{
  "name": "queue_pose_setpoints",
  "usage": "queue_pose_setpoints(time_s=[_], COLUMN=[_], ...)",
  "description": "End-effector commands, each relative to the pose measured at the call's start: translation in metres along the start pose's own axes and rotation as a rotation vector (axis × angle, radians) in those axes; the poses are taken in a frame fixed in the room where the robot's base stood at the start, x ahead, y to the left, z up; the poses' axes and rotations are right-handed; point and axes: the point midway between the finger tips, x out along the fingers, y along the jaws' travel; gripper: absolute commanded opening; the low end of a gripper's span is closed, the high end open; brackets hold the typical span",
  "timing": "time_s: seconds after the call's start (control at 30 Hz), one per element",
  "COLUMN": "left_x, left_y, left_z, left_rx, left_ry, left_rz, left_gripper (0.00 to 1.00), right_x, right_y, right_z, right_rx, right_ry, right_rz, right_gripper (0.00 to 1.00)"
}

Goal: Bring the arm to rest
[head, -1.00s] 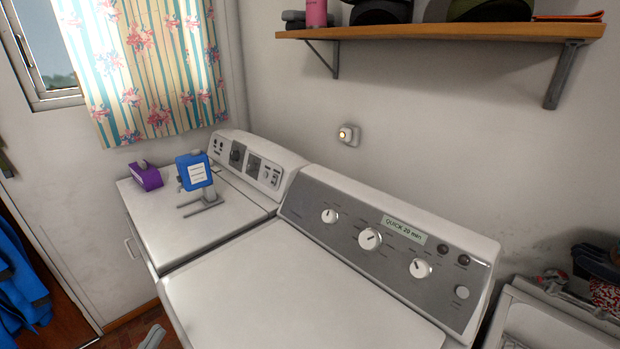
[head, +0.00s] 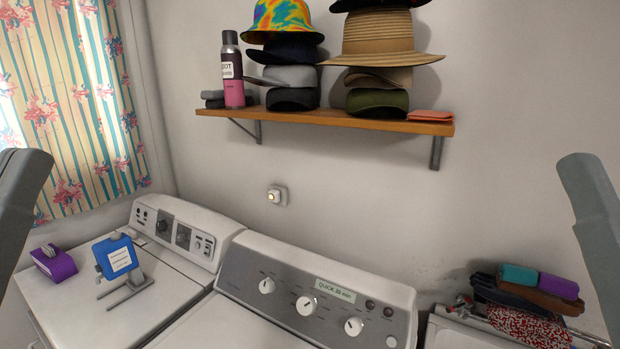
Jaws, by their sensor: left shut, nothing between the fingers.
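A grey part of my left arm (head: 22,205) stands at the left edge of the head view. A similar grey part of my right arm (head: 597,225) stands at the right edge. I make out no fingers on either arm, and neither part touches anything that I can see. No held object shows.
Below are a washer (head: 75,318) and a dryer (head: 215,325). A shelf (head: 330,121) holds hats and a can. Gloves lie at right. The dryer top is clear.

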Motion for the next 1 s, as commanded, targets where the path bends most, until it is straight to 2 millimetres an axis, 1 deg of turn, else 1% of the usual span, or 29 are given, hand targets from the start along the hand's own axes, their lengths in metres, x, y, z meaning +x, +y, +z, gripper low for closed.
queue_pose_setpoints(time_s=[0.03,0.17,0.2,0.27,0.4,0.5,0.6,0.7,1.0], left_x=[0.033,0.078,0.092,0.114,0.163,0.194,0.214,0.223,0.222], left_y=[-0.001,-0.001,-0.002,-0.002,-0.002,-0.003,-0.003,-0.003,-0.003], left_z=[-0.03,-0.071,-0.084,-0.104,-0.149,-0.177,-0.195,-0.204,-0.203], left_rx=[0.0,0.0,0.0,0.0,0.0,0.0,0.0,0.0,0.0], left_ry=[0.0,-0.001,-0.001,-0.001,-0.002,-0.002,-0.002,-0.002,-0.002], left_rz=[-0.001,-0.002,-0.002,-0.003,-0.003,-0.003,-0.004,-0.004,-0.004], left_gripper=[0.0,0.0,0.0,0.0,0.0,0.0,0.0,0.0,0.0], right_x=[0.033,0.078,0.092,0.114,0.163,0.193,0.214,0.223,0.222], right_y=[0.0,0.0,0.0,0.0,0.001,0.001,0.001,0.001,0.001], right_z=[-0.03,-0.071,-0.085,-0.104,-0.149,-0.177,-0.196,-0.205,-0.203], right_rx=[0.0,0.0,0.0,0.0,0.0,0.0,0.0,0.0,0.0], right_ry=[-0.001,-0.001,-0.001,-0.001,-0.001,-0.001,-0.001,-0.001,-0.002], right_rz=[0.0,0.0,0.0,0.0,0.0,0.0,0.0,0.0,0.0], right_gripper=[0.77,0.77,0.77,0.77,0.77,0.77,0.77,0.77,0.77])
